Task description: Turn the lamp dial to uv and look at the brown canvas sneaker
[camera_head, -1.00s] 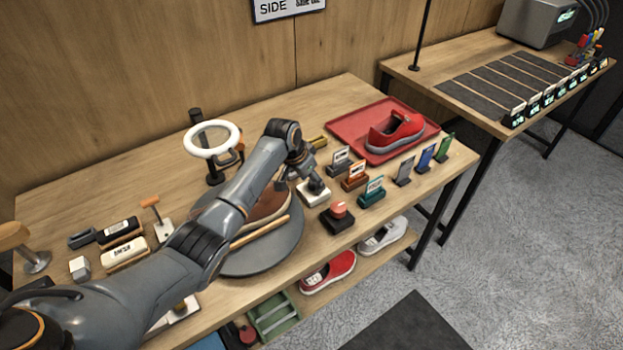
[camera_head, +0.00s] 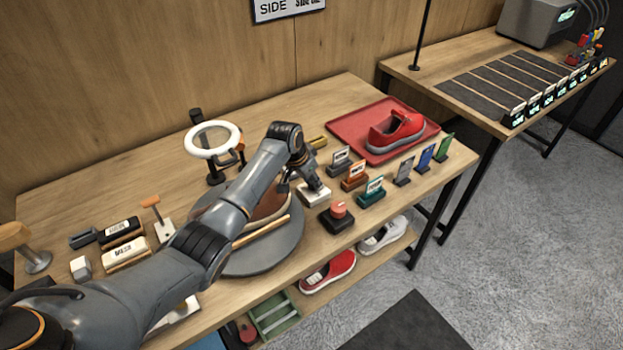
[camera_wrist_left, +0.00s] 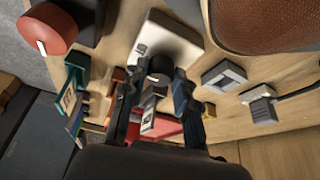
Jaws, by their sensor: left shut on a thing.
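The lamp dial is a black knob (camera_wrist_left: 160,70) on a white base (camera_wrist_left: 172,38); the base also shows in the head view (camera_head: 316,198). My left gripper (camera_wrist_left: 155,88) reaches down over the base, its two fingers on either side of the knob and shut on it. The brown canvas sneaker (camera_head: 273,204) lies on a round grey turntable (camera_head: 272,262), partly hidden by my left arm. In the left wrist view its brown side (camera_wrist_left: 275,25) fills the top right. The ring lamp (camera_head: 212,153) stands behind the turntable. My right gripper is not in view.
A red push button (camera_head: 339,210) sits just right of the dial base. Several small label stands, such as a teal one (camera_head: 371,192), are close by. Brushes (camera_head: 121,232) lie at the left.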

